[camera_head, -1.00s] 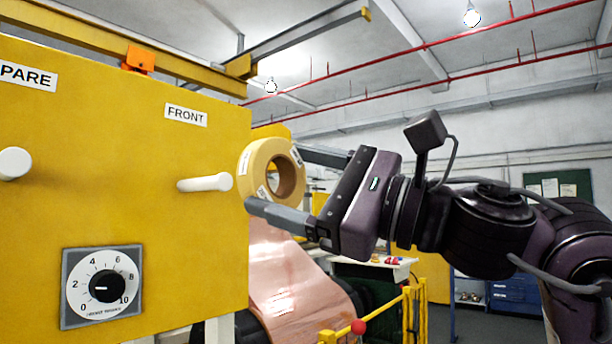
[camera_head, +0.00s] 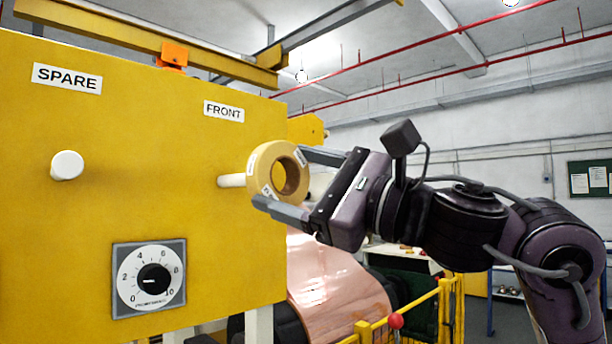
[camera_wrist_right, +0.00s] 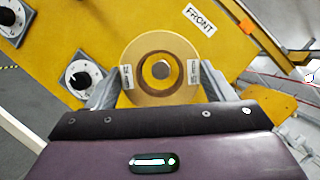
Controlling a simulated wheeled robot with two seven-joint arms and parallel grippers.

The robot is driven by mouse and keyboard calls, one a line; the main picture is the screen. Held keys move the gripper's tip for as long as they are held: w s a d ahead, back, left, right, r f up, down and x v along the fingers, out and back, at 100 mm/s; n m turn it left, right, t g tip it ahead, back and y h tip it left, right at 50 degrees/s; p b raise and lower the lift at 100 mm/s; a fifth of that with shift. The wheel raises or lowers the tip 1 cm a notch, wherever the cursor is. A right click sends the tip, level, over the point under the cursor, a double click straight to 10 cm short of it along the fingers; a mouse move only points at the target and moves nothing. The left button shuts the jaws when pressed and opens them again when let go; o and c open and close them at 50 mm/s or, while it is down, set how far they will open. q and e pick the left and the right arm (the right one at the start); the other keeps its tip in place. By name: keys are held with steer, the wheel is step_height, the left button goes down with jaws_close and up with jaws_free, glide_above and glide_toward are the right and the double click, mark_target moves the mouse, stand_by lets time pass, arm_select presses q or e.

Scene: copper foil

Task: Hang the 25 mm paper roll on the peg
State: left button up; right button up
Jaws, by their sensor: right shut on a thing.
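The cream paper roll (camera_head: 262,168) is clamped between the two fingers of my right gripper (camera_head: 278,176), its ring facing the yellow panel. My left gripper is not in view.
A second white peg (camera_head: 67,165) stands under the SPARE label (camera_head: 67,79). A dial (camera_head: 150,279) is on the lower part of the yellow panel (camera_head: 190,215). A copper sheet (camera_head: 335,275) and a yellow rail (camera_head: 425,305) with a red knob (camera_head: 396,320) lie below my right arm.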

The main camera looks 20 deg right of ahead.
steer(key=shift+w+a+p, duration=0.25)
steer(key=shift+w+a, duration=0.15)
steer(key=shift+w, duration=0.65)
steer(key=shift+w+a+p, duration=0.2)
steer(key=shift+w+a, duration=0.15)
steer(key=shift+w, duration=0.65)
steer(key=shift+w+a+p, duration=0.25)
steer(key=shift+w+a, duration=0.15)
steer(key=shift+w, duration=0.65)
steer(key=shift+w+f, duration=0.1)
steer(key=shift+f, duration=0.05)
steer(key=shift+f+b, duration=0.3)
steer(key=shift+b, duration=0.1)
steer(key=o, duration=1.1)
steer(key=shift+c, duration=0.2)
